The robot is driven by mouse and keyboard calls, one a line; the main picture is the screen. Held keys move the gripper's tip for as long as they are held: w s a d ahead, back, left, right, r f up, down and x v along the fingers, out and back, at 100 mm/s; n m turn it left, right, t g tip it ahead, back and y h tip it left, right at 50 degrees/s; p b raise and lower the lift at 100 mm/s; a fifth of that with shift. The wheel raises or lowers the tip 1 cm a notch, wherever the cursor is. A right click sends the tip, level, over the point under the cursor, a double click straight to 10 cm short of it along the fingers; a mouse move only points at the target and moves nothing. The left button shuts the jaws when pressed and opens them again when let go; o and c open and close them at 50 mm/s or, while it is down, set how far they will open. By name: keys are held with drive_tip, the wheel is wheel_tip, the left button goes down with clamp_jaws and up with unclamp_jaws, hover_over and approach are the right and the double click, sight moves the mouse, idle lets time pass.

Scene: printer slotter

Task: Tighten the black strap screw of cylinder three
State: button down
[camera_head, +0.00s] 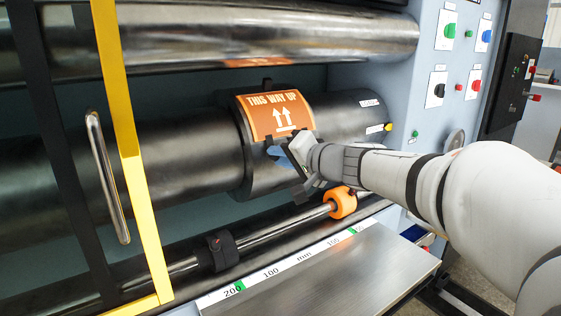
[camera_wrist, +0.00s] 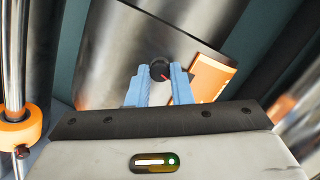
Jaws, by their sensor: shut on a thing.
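The dark cylinder (camera_head: 160,160) lies across the machine. A wide black strap band (camera_head: 242,145) wraps it near its right end, with an orange "THIS WAY UP" plate (camera_head: 275,114) on it. My gripper (camera_head: 277,151) reaches in from the right against the band, just below the plate. In the wrist view, the blue fingers of my gripper (camera_wrist: 161,74) are shut on a small round black screw (camera_wrist: 159,68) with a red mark at its lower right. The plate's orange edge (camera_wrist: 212,77) shows right of the fingers. In the head view my gripper hides the screw.
A thin shaft with an orange collar (camera_head: 342,203) and a black clamp (camera_head: 220,250) runs below the cylinder. A yellow guard frame (camera_head: 130,150) with a metal handle (camera_head: 107,178) stands at left. A flat metal table (camera_head: 330,275) lies in front. A button panel (camera_head: 460,60) is at upper right.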

drive_tip(key=m+b, duration=0.1)
drive_tip(key=m, duration=0.1)
drive_tip(key=m+b, duration=0.3)
drive_tip(key=b, duration=0.1)
drive_tip(key=shift+f+m+t+y, duration=0.3)
drive_tip(key=shift+f+m+y, duration=0.1)
drive_tip(key=m+t+b, duration=0.1)
drive_tip(key=m+b, duration=0.2)
drive_tip(key=m, duration=0.3)
drive_tip(key=shift+m+b, duration=0.3)
drive_tip(key=m, duration=0.3)
drive_tip(key=m+t+b, duration=0.1)
drive_tip(key=m, duration=0.3)
drive_tip(key=shift+s+a+f, duration=0.1)
drive_tip(key=shift+f, duration=0.05)
drive_tip(key=m+t+h, duration=0.1)
drive_tip(key=m, duration=0.6)
drive_tip(key=shift+s, duration=0.1)
drive_tip(key=shift+m, duration=0.4)
drive_tip(key=c, duration=1.3)
unclamp_jaws()
